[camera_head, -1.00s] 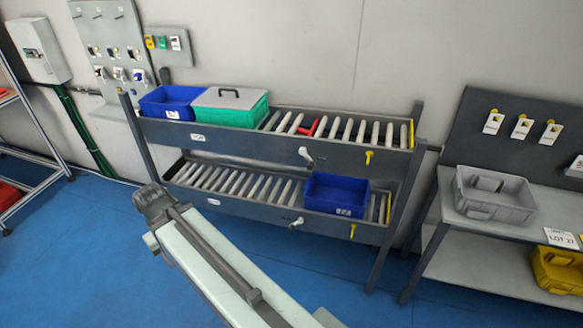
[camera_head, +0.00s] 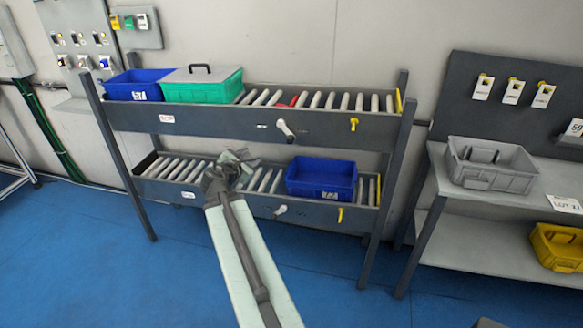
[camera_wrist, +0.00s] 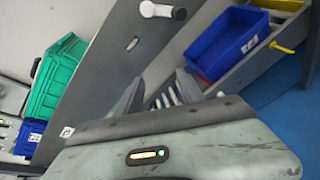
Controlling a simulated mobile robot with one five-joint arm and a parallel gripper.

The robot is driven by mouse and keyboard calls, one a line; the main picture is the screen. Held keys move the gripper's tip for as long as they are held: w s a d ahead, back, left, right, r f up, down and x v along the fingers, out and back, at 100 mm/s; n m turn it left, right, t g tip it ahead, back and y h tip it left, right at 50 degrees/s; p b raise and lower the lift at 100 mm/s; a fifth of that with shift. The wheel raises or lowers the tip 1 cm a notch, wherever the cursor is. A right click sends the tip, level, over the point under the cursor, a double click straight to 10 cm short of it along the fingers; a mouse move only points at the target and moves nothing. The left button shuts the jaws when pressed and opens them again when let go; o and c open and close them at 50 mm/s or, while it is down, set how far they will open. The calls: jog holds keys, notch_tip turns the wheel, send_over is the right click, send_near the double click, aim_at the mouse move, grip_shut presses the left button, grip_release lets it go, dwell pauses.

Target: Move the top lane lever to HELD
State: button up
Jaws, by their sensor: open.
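The two-lane roller rack has a top lane (camera_head: 200,121) with a white-handled lever (camera_head: 285,130) on its front face, tilted down to the right. This white lever also shows at the top of the wrist view (camera_wrist: 163,10). A yellow lever (camera_head: 353,124) hangs farther right on the same face. The lever markings are too small to read. My gripper (camera_head: 232,165) is open, in front of the lower lane, below and left of the white lever, apart from it.
The top lane holds a blue bin (camera_head: 140,86), a green lidded bin (camera_head: 203,88) and a red piece (camera_head: 297,101). The lower lane holds a blue bin (camera_head: 320,178), another white lever (camera_head: 281,210) and a yellow one (camera_head: 340,214). A bench (camera_head: 455,197) stands right; blue floor lies ahead.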

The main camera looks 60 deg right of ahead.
aim_at(290, 141)
jog(key=s+d+n+t+h+b, duration=0.25)
jog(key=s+d+n+b, duration=0.35)
jog(key=d+n, duration=0.5)
jog(key=shift+g+h, duration=0.45)
jog(key=x, duration=0.2)
jog(key=p+x, duration=0.1)
jog(key=x, duration=0.2)
jog(key=s+x, duration=0.1)
jog(key=x, duration=0.1)
jog(key=shift+d+f, duration=0.4)
jog(key=shift+a, duration=0.1)
grip_shut()
jog(key=shift+s, duration=0.1)
